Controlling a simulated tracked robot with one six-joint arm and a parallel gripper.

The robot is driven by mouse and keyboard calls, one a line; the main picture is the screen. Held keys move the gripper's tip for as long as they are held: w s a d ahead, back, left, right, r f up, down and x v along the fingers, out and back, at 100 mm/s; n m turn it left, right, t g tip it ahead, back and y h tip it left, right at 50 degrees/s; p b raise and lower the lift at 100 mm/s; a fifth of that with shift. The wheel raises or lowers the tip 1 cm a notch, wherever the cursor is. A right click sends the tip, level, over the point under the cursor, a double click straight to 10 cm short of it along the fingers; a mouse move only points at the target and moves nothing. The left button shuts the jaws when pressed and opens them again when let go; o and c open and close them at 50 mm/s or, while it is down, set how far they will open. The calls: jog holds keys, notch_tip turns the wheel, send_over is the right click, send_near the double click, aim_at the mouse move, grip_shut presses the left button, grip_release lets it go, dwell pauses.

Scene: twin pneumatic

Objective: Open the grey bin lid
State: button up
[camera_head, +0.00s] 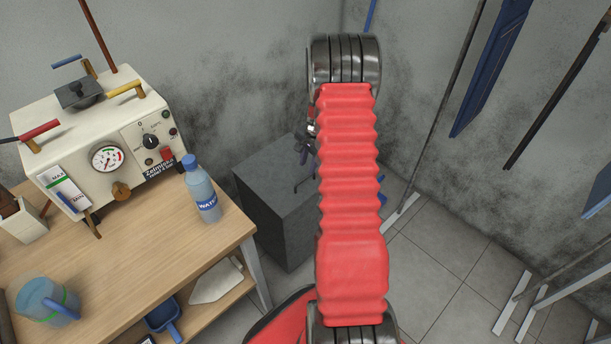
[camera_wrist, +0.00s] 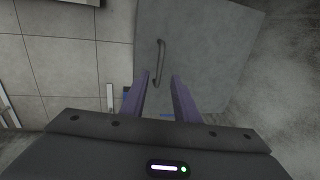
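The grey bin (camera_head: 272,225) stands in the corner behind my red arm, which hides its right side. Its flat lid (camera_head: 265,170) looks shut, with a thin bar handle (camera_head: 303,182) on it. In the wrist view the lid (camera_wrist: 215,45) fills the upper right, and the handle (camera_wrist: 161,60) is near its left edge. My gripper (camera_wrist: 158,80) is open, its two purple fingers apart. The handle's near end shows between the fingertips; I cannot tell how far below them it is. In the head view my gripper (camera_head: 306,148) is partly hidden by the arm, above the lid.
A wooden table (camera_head: 235,235) on the left holds a cream machine with a gauge (camera_head: 107,157), a water bottle (camera_head: 202,190) and a blue-handled jug (camera_head: 47,302). Metal frames with blue panels (camera_head: 490,65) stand on the right. Some tiled floor (camera_head: 440,255) is clear.

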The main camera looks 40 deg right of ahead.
aim_at(305, 179)
jog(key=shift+w+f, duration=0.25)
jog(key=shift+f, duration=1.05)
jog(key=shift+w+f, duration=0.25)
jog(key=shift+f, duration=1.05)
jog(key=shift+w+f, duration=0.25)
jog(key=shift+f, duration=1.05)
jog(key=shift+c, duration=0.7)
grip_shut()
jog(key=shift+d, duration=0.1)
jog(key=shift+w+r, duration=0.1)
